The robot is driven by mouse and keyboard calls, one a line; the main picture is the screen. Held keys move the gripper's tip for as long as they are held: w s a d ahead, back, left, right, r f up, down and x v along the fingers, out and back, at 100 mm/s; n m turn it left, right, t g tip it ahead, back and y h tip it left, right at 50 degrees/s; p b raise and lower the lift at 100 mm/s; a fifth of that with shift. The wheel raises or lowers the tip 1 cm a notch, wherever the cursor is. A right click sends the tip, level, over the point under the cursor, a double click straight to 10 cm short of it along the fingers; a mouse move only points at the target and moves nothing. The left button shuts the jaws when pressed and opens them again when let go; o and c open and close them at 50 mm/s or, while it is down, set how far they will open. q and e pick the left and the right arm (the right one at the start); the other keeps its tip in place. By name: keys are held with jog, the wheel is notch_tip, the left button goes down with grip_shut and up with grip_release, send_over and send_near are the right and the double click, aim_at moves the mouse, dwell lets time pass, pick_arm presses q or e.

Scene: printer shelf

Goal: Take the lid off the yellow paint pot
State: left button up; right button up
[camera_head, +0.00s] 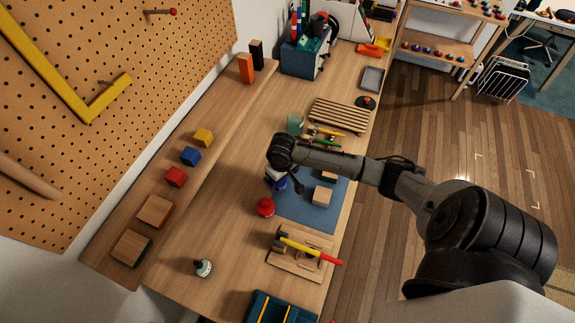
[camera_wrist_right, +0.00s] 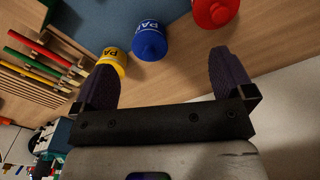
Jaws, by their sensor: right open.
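In the right wrist view the yellow paint pot (camera_wrist_right: 112,60) stands on the bench beside the left-hand finger, with its pale label partly in sight. I cannot tell from this angle how its lid sits. The blue paint pot (camera_wrist_right: 149,42) is next to it, beyond the gap between the fingers. My right gripper (camera_wrist_right: 162,60) is open, with nothing between its fingers. In the head view my right arm hides the yellow pot and part of the blue paint pot (camera_head: 275,183). My left gripper is not in view.
A red paint pot (camera_head: 265,208) stands by the blue mat (camera_head: 300,212), which holds a wooden block (camera_head: 322,193). A slatted rack (camera_head: 338,116) is farther back. A board with a hammer (camera_head: 297,262) and a small bottle (camera_head: 203,268) are nearer. Bench between bottle and red pot is clear.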

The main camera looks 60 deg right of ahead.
jog(key=w+d+r+m+b, duration=0.2)
jog(key=w+d+m, duration=0.1)
jog(key=d, duration=0.4)
jog(key=w+d+r+m+b, duration=0.1)
jog(key=w+d+m+b, duration=0.1)
jog(key=d, duration=0.6)
jog(key=shift+m, duration=0.3)
jog(key=f, duration=0.7)
jog(key=shift+w+d, duration=0.15)
jog(key=shift+w, duration=0.15)
jog(key=shift+f, duration=0.55)
jog(key=f, duration=0.4)
jog(key=shift+w, duration=0.2)
pick_arm(q)
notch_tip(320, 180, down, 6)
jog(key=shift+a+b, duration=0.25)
jog(key=shift+b, duration=0.05)
pick_arm(e)
jog(key=shift+f, duration=0.5)
jog(key=c, duration=0.8)
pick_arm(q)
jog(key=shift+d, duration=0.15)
pick_arm(e)
jog(key=shift+c, duration=1.1)
jog(key=shift+r, duration=0.1)
